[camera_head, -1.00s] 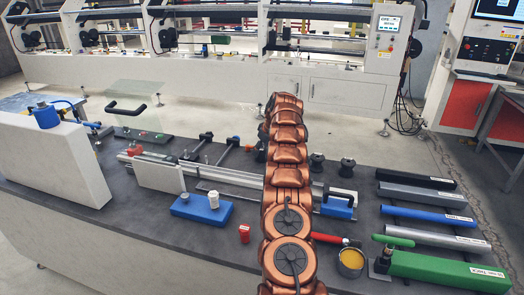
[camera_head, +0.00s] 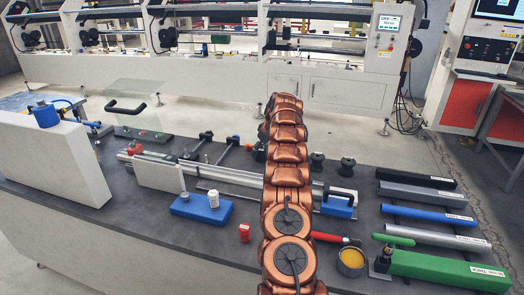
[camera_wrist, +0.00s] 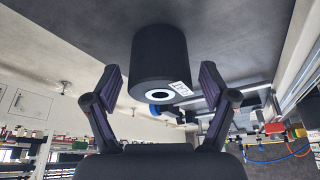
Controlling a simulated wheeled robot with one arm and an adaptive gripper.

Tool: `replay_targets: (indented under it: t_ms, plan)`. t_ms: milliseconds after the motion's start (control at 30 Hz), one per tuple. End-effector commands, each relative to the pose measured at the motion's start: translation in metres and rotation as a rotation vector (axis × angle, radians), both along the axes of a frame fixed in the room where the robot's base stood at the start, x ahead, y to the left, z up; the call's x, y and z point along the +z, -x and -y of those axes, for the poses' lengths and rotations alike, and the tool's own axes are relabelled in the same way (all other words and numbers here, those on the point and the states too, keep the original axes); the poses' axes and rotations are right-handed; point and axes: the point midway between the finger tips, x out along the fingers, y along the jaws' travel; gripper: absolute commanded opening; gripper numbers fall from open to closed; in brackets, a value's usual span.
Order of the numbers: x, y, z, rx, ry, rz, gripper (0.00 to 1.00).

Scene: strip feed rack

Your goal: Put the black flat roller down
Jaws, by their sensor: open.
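A black cylinder (camera_wrist: 160,58), which I take to be the black flat roller, stands on the dark bench top (camera_wrist: 75,28) in the wrist view, where the bench is at the top of the picture. Its near end shows a white ring and a small white label is on its side. My gripper (camera_wrist: 159,82) is open, with one finger on each side of the roller. Gaps show between both fingers and the roller. In the head view my arm hides the gripper, and I cannot make out this roller there.
Two dark spools (camera_head: 317,163) (camera_head: 347,167) stand right of my arm. A blue block (camera_head: 336,209), a yellow-filled tin (camera_head: 351,262) and several bars, including a green one (camera_head: 440,271), lie to the right. A blue tray (camera_head: 188,209) and red cap (camera_head: 244,233) are left of my arm.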

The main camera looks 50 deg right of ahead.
Motion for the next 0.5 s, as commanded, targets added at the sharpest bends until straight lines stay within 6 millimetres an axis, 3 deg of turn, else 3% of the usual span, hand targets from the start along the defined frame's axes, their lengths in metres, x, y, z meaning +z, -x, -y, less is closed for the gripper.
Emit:
replay_targets:
  t_ms: [267, 500]
  plan:
    - [0.016, 0.005, 0.000, -0.001, 0.002, 0.002, 0.83]
    - [0.061, 0.023, 0.000, -0.001, 0.008, 0.006, 0.83]
